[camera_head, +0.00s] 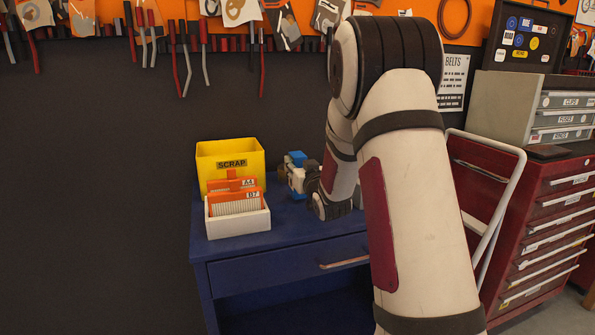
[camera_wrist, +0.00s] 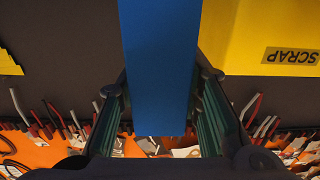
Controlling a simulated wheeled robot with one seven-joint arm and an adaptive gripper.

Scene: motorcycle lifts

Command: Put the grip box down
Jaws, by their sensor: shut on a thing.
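A plain blue box, which I take for the grip box (camera_wrist: 160,40), fills the middle of the wrist view between the two fingers of my gripper (camera_wrist: 163,82). In the head view a small part of the blue box (camera_head: 296,158) shows at my gripper (camera_head: 292,174), just right of the yellow scrap bin. My gripper is shut on the box. It is over the back of the blue bench top (camera_head: 240,243). My arm hides much of the bench. I cannot tell whether the box touches the bench.
The yellow scrap bin (camera_head: 229,154) stands close left of my gripper. In front of it is a white tray (camera_head: 238,222) with orange-tabbed cards. A red drawer cabinet (camera_head: 545,225) and a pale folded frame (camera_head: 500,205) are at right. Tools hang on the wall behind.

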